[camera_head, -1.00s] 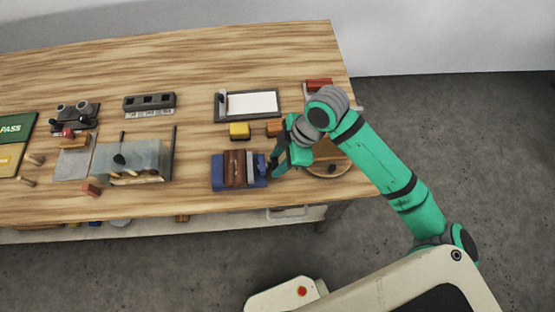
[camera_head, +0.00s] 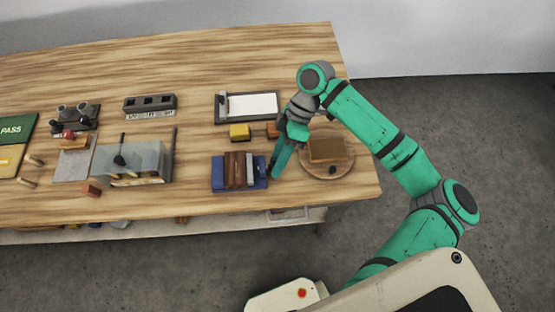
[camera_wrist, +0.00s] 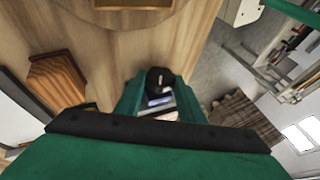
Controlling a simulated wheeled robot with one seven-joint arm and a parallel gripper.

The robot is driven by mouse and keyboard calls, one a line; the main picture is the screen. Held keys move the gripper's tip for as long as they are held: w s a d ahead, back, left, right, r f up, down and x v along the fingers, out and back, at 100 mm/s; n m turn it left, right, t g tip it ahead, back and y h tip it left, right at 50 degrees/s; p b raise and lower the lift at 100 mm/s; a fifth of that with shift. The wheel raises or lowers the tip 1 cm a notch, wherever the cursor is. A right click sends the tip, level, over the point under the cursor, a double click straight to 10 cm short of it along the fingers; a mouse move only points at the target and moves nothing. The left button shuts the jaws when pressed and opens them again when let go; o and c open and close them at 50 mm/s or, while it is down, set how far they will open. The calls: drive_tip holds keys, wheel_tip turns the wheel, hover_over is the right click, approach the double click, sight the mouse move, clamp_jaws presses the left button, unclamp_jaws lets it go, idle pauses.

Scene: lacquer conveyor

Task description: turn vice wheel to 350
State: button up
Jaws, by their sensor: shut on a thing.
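The blue vice (camera_head: 222,181) stands near the bench's front edge in the head view, with a brown block (camera_head: 235,170) beside its grey jaw plate (camera_head: 251,166). My gripper (camera_head: 273,173) is at the vice's right end, where my fingers hide the wheel. In the wrist view, my green fingers (camera_wrist: 160,88) close around a dark knob-like part (camera_wrist: 159,76), which looks like the vice wheel. Pale and blue parts of the vice show behind it, partly hidden. No mark for the wheel's angle is readable.
A round wooden board (camera_head: 341,177) with a brown block (camera_head: 327,150) lies right of my gripper. A yellow block (camera_head: 239,132) and a framed white sheet (camera_head: 254,105) lie behind the vice. A clear-sided box (camera_head: 152,158) stands to the left.

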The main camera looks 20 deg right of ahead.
drive_tip(key=shift+w+d+g, duration=0.1)
drive_tip(key=shift+w+g, duration=0.05)
drive_tip(key=shift+g, duration=0.35)
drive_tip(key=o, duration=1)
drive_tip(key=shift+o, duration=0.2)
drive_tip(key=v, duration=1)
drive_tip(key=shift+w+d, duration=0.3)
drive_tip(key=shift+d, duration=0.05)
drive_tip(key=shift+r, duration=0.1)
